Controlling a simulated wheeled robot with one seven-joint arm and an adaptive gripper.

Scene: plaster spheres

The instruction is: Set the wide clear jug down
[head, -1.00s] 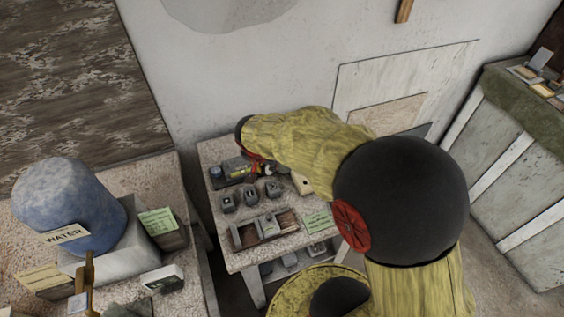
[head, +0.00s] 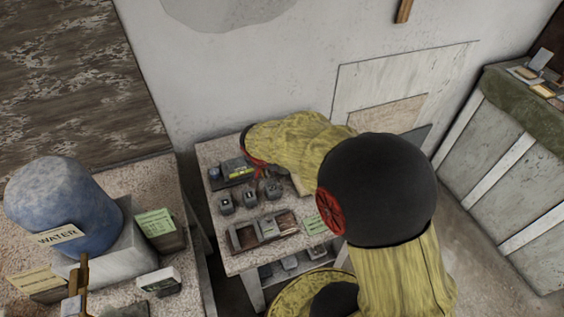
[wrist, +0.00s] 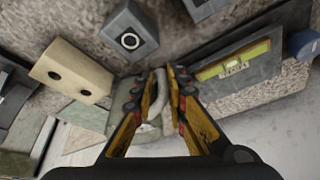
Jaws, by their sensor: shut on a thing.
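My gripper (wrist: 164,80) shows in the wrist view with its yellow and black fingers close together around a pale curved piece, which looks like the handle of the clear jug (wrist: 125,105). The jug's see-through greenish body shows just left of the fingers, partly hidden by them. Whether its base touches the surface below, I cannot tell. In the head view my gripper (head: 258,170) is over the back of the small speckled table (head: 213,150), mostly hidden by my yellow-sleeved arm. I cannot make out the jug there.
A grey tray with a yellow-green level (wrist: 233,66), a cream block with two holes (wrist: 70,72) and a grey block with a round dial (wrist: 130,36) lie nearby. Several small grey blocks and a divided tray (head: 265,228) occupy the table. A blue WATER container (head: 62,200) stands left.

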